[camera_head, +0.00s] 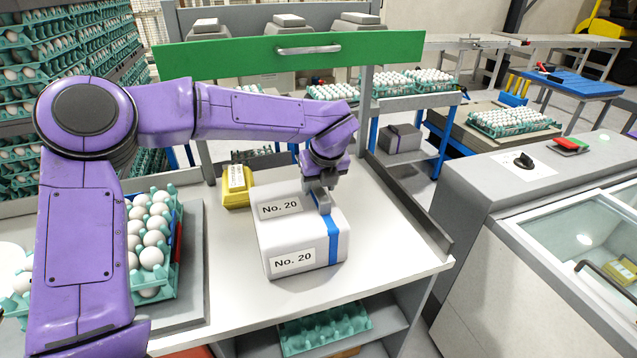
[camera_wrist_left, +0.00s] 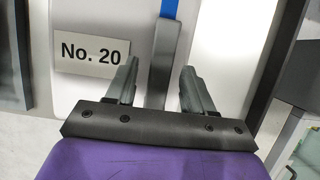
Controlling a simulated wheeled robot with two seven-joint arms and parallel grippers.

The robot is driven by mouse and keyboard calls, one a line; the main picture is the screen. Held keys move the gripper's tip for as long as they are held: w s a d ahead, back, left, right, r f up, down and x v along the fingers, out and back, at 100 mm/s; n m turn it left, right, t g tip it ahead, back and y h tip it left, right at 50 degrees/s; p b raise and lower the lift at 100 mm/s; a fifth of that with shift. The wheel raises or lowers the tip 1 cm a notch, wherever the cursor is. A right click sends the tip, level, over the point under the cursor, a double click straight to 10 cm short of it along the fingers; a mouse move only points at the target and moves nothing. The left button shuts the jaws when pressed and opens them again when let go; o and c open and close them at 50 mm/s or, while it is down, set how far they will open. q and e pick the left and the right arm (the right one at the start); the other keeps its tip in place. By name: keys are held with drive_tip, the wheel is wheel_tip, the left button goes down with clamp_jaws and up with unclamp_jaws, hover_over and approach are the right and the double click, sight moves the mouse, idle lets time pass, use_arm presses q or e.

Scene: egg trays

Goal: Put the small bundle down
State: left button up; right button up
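A white bundle (camera_head: 292,240) with a blue strap and "No. 20" labels sits upright on the white worktop (camera_head: 225,285). It also shows in the left wrist view (camera_wrist_left: 110,88), with a grey handle (camera_wrist_left: 165,50) on its top. My left gripper (camera_head: 320,197) points down at the top of the bundle, close to the strap. In the left wrist view its two fingers (camera_wrist_left: 159,68) are apart, one to each side of the handle, with gaps showing. My left gripper is open. My right gripper is not in view.
A yellow box (camera_head: 237,187) stands behind the bundle's left side. An egg tray (camera_head: 176,262) is left on the worktop. A raised edge (camera_head: 410,208) bounds the right side. The worktop's front right is clear. A grey bundle (camera_head: 400,138) sits on a blue-framed cart behind.

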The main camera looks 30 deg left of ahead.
use_arm(q)
drive_tip(key=shift+r, duration=0.1)
drive_tip(key=b+v, duration=0.1)
drive_tip(key=v, duration=1.1)
drive_tip(key=shift+w+a, duration=0.1)
